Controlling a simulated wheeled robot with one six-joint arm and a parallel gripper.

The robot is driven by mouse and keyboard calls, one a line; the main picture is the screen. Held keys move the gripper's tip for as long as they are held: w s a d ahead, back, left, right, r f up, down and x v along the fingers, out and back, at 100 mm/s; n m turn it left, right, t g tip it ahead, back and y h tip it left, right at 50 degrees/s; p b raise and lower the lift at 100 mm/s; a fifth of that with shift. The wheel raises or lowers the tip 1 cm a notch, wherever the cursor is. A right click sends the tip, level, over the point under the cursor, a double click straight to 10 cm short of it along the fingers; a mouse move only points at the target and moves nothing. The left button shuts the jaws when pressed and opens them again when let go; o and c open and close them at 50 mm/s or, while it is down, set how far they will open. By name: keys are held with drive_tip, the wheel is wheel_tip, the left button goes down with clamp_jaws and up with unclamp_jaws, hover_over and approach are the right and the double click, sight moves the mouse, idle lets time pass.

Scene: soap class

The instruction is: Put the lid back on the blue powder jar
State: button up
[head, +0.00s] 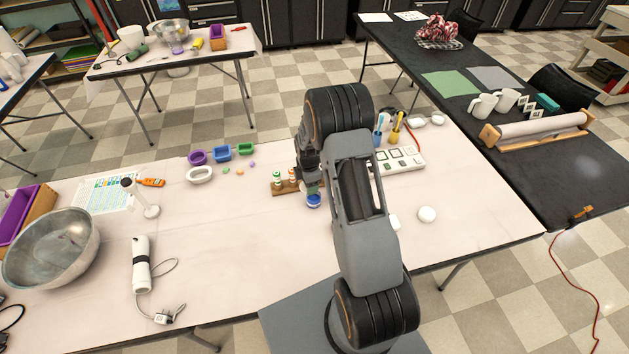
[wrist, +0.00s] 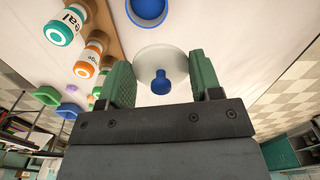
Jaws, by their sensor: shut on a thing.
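The blue powder jar (wrist: 147,10) shows at the top of the wrist view, with its round mouth uncovered and blue inside. In the head view the jar (head: 313,202) stands on the pale table just below my gripper (head: 310,184). In the wrist view my gripper (wrist: 162,85) has green finger pads shut on the lid (wrist: 155,58), a pale disc with a blue knob. The lid is apart from the jar's mouth in the wrist view. My arm hides part of the area around the jar in the head view.
A wooden rack (head: 285,188) with small labelled jars stands just left of the blue jar; a teal-capped jar (wrist: 64,27) and an orange-capped jar (wrist: 90,56) show in the wrist view. A white palette box (head: 400,160) lies to the right.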

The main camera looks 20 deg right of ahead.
drive_tip(key=d+n, duration=0.1)
drive_tip(key=n, duration=0.1)
drive_tip(key=w+d+f+n, duration=0.1)
drive_tip(key=n, duration=0.2)
drive_tip(key=shift+w+d+f+b, duration=0.15)
drive_tip(key=shift+d+b, duration=0.15)
drive_tip(key=shift+d, duration=0.1)
drive_tip(key=shift+f, duration=0.1)
drive_tip(key=shift+f+b, duration=2)
drive_tip(key=shift+f, duration=1)
drive_tip(key=shift+f+b, duration=0.15)
drive_tip(key=shift+b, duration=0.8)
idle(0.6)
drive_tip(key=o, duration=1.2)
